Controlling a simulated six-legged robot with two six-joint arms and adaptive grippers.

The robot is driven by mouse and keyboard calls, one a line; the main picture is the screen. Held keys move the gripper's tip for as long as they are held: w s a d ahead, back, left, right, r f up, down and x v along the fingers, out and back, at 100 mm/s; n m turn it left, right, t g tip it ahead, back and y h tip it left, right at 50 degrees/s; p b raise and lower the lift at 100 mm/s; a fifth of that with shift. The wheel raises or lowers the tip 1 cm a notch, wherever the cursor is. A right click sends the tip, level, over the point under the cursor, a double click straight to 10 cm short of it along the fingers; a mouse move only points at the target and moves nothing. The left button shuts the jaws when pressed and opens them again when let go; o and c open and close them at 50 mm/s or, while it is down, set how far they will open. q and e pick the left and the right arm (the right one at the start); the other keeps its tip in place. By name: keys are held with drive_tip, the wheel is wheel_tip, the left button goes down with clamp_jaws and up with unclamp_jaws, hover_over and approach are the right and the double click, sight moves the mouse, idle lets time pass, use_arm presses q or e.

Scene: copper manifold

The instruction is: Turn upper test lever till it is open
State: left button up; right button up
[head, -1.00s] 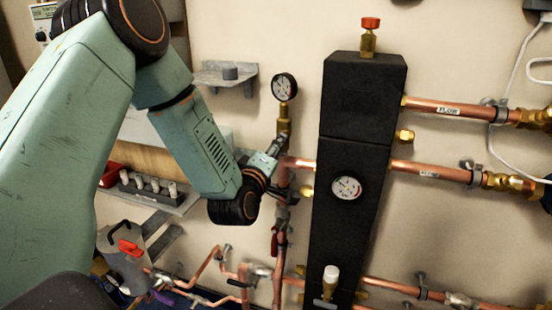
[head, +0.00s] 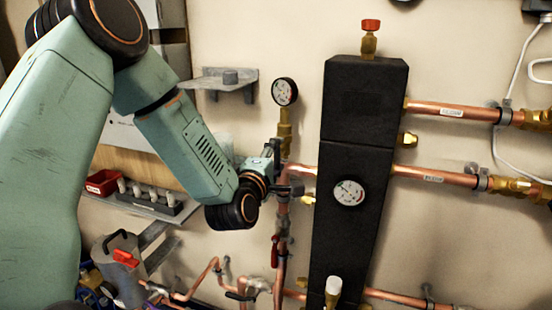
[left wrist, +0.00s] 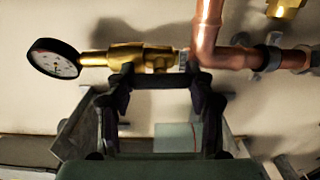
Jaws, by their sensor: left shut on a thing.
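The brass test valve (head: 285,128) sits on the copper pipe below a round gauge (head: 285,92), left of the black manifold block. My left gripper (head: 284,170) is at the foot of this valve, shut on the upper test lever, which the fingers hide. In the left wrist view the dark fingers (left wrist: 163,82) stand apart, their tips against the brass valve body (left wrist: 140,57), with the gauge (left wrist: 54,58) at left and copper pipe at right. The lever's exact angle cannot be told. My right gripper is not in view.
The black manifold block (head: 355,160) with its own gauge (head: 348,192) stands close right of the gripper. A red lever (head: 275,250) is on the pipe below. A wall shelf (head: 225,78) is above left. Copper pipes (head: 450,110) run right. A canister (head: 120,265) is lower left.

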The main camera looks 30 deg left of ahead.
use_arm(q)
drive_tip(key=shift+r, duration=0.1)
drive_tip(key=o, duration=1.2)
drive_tip(key=shift+v, duration=3.75)
